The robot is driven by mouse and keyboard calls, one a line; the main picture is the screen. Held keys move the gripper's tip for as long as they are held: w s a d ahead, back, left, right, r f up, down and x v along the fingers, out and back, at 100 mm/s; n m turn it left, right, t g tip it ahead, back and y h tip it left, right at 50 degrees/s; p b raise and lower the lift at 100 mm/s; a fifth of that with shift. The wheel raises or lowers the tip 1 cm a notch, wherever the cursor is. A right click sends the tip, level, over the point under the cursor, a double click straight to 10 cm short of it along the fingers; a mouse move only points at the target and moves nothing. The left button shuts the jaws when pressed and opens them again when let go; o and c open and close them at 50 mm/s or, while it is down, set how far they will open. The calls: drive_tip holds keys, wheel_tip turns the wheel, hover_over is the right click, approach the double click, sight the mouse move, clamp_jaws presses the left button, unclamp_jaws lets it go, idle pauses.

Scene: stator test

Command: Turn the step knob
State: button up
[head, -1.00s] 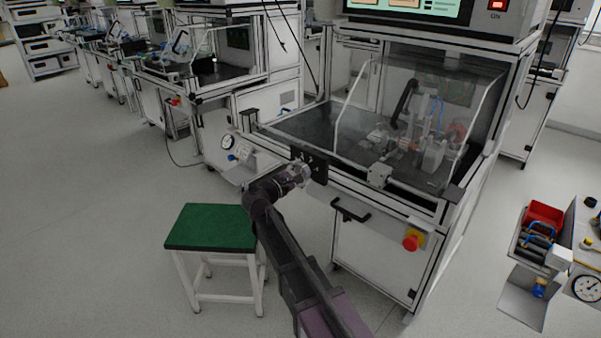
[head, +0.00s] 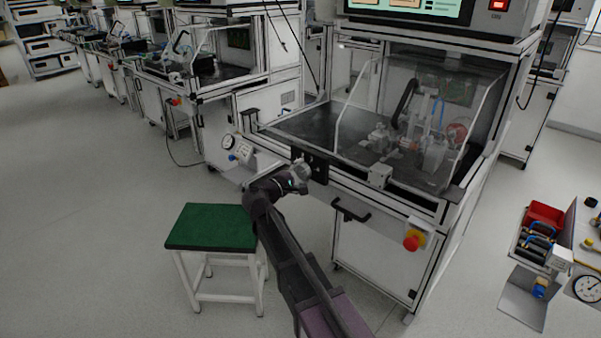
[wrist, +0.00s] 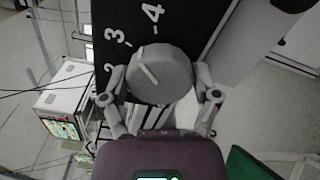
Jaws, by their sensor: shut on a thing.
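The step knob (wrist: 160,74) is a round grey knob with a pale raised pointer bar, on a black panel (wrist: 185,18) with white numbers; 2, 3 and 4 show. The bar tilts toward the upper left, near the 3 in the wrist view. My gripper (wrist: 160,88) is shut on the knob, one finger on each side of its rim. In the head view my gripper (head: 303,176) is at the small black panel (head: 318,168) on the front left of the test bench; there the knob is mostly hidden by the gripper.
The test bench (head: 290,128) has a clear hood (head: 420,110), a black handle (head: 350,211) and a red stop button (head: 413,240) on its front. A green-topped stool (head: 212,227) stands left of my arm. A tray of parts (head: 535,245) is at the right.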

drive_tip(key=m, duration=0.4)
drive_tip(key=shift+w+m, duration=0.1)
drive_tip(key=shift+m, duration=0.3)
drive_tip(key=o, duration=1)
drive_tip(key=shift+c, duration=0.2)
drive_tip(key=shift+s, duration=0.2)
drive_tip(key=v, duration=1.1)
drive_tip(key=shift+s+a, duration=0.25)
drive_tip(key=shift+a, duration=0.05)
